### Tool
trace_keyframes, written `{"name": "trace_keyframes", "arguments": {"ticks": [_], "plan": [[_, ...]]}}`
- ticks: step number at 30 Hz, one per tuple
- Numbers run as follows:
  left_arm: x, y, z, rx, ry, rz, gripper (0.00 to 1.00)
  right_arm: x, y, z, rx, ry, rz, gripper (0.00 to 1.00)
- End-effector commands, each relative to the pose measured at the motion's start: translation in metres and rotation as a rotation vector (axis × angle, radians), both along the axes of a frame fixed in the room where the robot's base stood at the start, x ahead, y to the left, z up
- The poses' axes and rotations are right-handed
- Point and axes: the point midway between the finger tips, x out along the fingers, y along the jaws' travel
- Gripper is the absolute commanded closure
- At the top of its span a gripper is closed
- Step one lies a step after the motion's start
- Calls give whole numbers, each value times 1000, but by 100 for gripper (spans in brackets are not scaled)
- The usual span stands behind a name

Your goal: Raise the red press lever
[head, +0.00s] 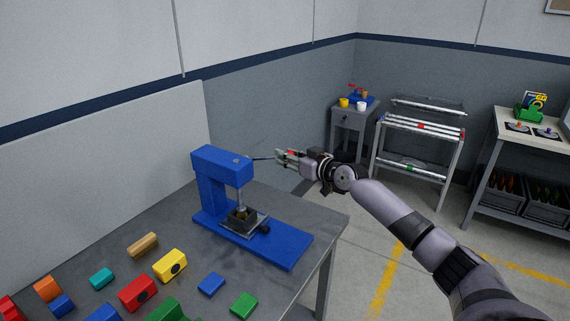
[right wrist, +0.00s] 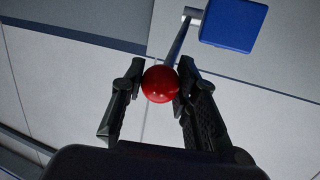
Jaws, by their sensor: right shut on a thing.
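The blue press (head: 208,165) stands on the grey table. Its thin metal lever rod (head: 263,158) sticks out to the right from the press head, close to level in the head view. In the right wrist view the red ball knob (right wrist: 160,84) sits between the two black fingers of my right gripper (right wrist: 158,98), which is shut on it. The rod runs from the knob up to the blue press head (right wrist: 230,25). In the head view my right gripper (head: 288,157) is at the rod's outer end, right of the press. My left gripper is not in view.
Several coloured blocks, among them a yellow one (head: 170,264) and a red one (head: 137,292), lie on the table (head: 220,263) at the front left. A white panel stands behind it. A grey cabinet (head: 346,144), a metal rack and a workbench stand further right.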

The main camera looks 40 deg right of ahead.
Motion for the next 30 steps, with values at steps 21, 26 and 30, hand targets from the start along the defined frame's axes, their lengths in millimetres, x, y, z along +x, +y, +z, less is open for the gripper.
{"name": "trace_keyframes", "arguments": {"ticks": [21, 26, 30], "plan": [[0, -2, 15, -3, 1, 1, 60, 73, 25, 103, 6, -23, -1, 100], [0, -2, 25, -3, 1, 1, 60, 87, 31, 112, -10, 13, -1, 100], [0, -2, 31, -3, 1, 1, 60, 95, 34, 114, -31, 63, 0, 100]]}}
